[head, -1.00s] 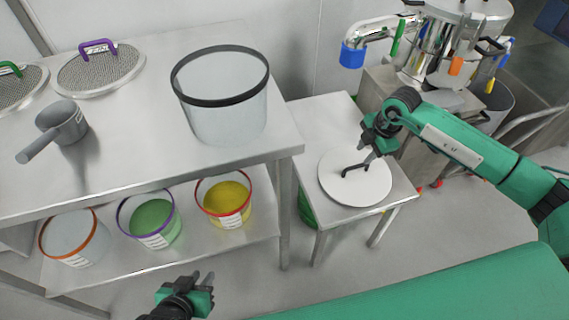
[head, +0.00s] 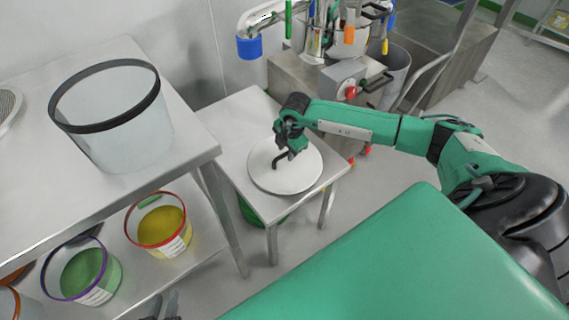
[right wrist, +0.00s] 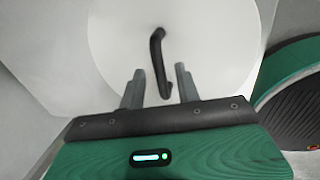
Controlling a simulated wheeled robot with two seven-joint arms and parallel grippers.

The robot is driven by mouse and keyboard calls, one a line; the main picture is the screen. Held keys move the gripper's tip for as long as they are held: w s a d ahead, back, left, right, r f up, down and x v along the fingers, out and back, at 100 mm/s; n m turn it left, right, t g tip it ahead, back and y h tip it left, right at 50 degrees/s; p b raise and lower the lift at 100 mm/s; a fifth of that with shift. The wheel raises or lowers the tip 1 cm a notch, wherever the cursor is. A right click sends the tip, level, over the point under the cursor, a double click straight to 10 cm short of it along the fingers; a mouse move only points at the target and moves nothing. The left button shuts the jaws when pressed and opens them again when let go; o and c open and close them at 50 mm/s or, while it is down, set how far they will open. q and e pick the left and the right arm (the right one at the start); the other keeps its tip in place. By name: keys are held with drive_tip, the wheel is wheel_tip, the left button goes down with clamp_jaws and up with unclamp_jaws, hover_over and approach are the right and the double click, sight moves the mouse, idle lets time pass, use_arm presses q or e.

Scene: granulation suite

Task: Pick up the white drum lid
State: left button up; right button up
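The white drum lid (head: 298,174) is a round disc with a dark bar handle (head: 282,160), lying on a small steel table. It fills much of the right wrist view (right wrist: 215,50), where its handle (right wrist: 157,55) runs between the fingers. My right gripper (head: 287,150) is just over the lid at the handle. In the right wrist view my right gripper (right wrist: 160,85) is open, with a finger on each side of the handle's near end and gaps showing. My left gripper (head: 162,306) is only partly in view at the bottom edge of the head view, fingers pointing up.
The small steel table (head: 240,125) has bare room behind the lid. A steel bench (head: 190,130) at left holds a large clear tub (head: 125,140). Its lower shelf holds a yellow-filled bucket (head: 160,228) and a green-filled bucket (head: 85,275). Steel machinery (head: 300,75) stands behind the table.

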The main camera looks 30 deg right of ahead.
sight(285, 159)
drive_tip(key=f, duration=0.2)
drive_tip(key=shift+w+f, duration=0.25)
drive_tip(key=shift+f, duration=0.1)
clamp_jaws()
drive_tip(key=shift+r, duration=0.2)
